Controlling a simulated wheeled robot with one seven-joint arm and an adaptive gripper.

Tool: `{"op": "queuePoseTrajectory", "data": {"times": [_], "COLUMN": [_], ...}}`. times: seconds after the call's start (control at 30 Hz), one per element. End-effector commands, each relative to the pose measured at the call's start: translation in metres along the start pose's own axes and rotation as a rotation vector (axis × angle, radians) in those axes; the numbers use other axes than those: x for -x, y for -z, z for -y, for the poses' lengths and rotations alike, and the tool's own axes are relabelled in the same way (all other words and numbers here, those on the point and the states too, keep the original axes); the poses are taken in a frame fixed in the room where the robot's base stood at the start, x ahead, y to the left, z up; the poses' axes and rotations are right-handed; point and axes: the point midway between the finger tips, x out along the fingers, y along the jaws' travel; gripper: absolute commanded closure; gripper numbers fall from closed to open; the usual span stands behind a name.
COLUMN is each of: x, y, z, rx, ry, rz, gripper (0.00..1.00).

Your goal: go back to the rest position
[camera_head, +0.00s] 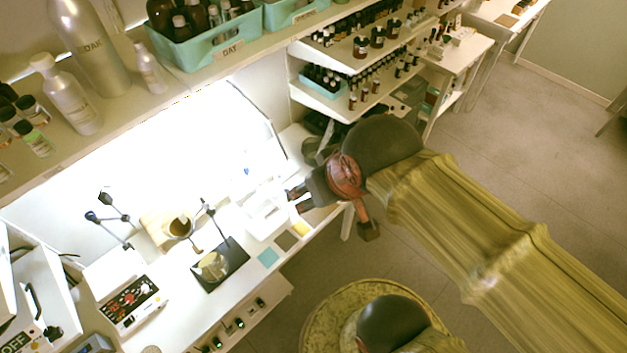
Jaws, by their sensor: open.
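My gripper (296,199) is at the end of my arm, which reaches in from the right under a yellow-brown cover. The gripper points left over the right part of the white workbench (228,286). It is open, and I see nothing between its fingers. A white tray-like holder (264,215) is just left of the fingertips. I cannot tell whether they touch.
Shelves (325,98) with rows of small dark bottles stand behind the arm. A teal bin (205,50) and white bottles (66,94) sit on the upper left shelf. A black plate (222,277) and a device (131,303) are on the bench. Floor (520,120) at right is clear.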

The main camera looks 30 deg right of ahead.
Motion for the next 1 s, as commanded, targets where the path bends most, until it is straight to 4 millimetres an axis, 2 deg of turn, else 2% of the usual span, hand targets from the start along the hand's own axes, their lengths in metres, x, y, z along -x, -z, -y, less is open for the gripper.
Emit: {"op": "queuePoseTrajectory", "data": {"times": [0.17,0.27,1.0], "x": [-0.010,-0.024,-0.197], "y": [-0.005,-0.013,-0.104], "z": [0.000,0.000,0.000], "rx": [0.000,0.000,0.000], "ry": [0.000,-0.001,-0.001], "rz": [-0.001,-0.001,-0.002], "gripper": [0.53,0.53,0.53]}}
